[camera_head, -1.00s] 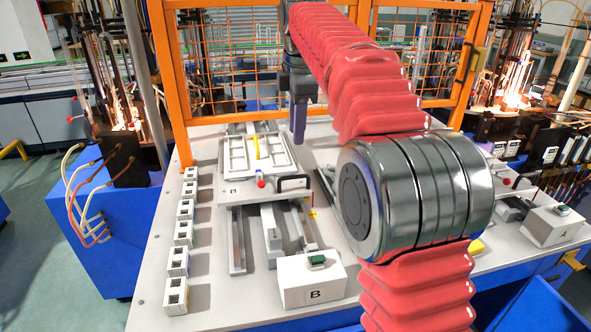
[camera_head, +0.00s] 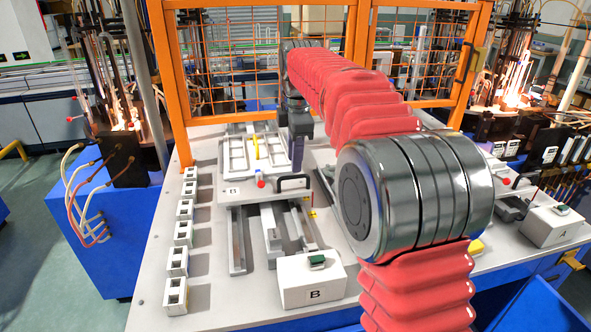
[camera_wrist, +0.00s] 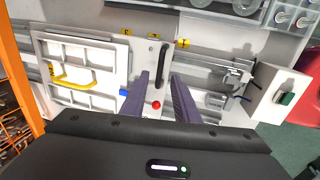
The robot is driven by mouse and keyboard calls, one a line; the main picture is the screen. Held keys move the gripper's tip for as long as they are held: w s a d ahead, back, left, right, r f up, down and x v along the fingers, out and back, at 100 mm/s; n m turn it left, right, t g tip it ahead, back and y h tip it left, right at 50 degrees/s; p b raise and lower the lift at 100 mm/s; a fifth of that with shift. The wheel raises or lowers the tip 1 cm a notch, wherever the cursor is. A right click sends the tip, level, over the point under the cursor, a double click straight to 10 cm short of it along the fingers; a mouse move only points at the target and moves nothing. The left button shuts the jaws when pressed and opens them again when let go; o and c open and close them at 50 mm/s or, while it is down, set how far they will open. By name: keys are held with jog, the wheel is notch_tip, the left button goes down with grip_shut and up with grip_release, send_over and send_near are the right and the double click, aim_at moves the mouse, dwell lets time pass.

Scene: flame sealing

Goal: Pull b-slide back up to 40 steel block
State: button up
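The b-slide is a white plate (camera_head: 235,191) marked B, with a black bar handle (camera_head: 293,183) at its front right, a red knob (camera_head: 261,183) and a blue part beside it. My gripper (camera_head: 298,170) points down just behind the handle in the head view. In the wrist view its two dark fingers (camera_wrist: 160,78) are apart and empty, with the handle (camera_wrist: 164,62) beyond the tips and roughly in line with the gap. The slide rails (camera_head: 237,240) run forward from the plate. Yellow labels (camera_wrist: 183,43) lie beside the slide, too small to read; I cannot pick out the 40 block.
A white button box marked B (camera_head: 312,282) stands at the front of the rails. A row of small white blocks (camera_head: 183,233) lines the left side. An orange mesh fence (camera_head: 240,60) closes the back. A yellow handle (camera_wrist: 72,77) sits on the slide's white tray.

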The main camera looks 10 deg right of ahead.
aim_at(294, 178)
jog(key=shift+w+f, duration=0.25)
jog(key=shift+f, duration=0.95)
jog(key=shift+w+f, duration=0.2)
jog(key=shift+f, duration=0.95)
jog(key=shift+c, duration=0.5)
grip_shut()
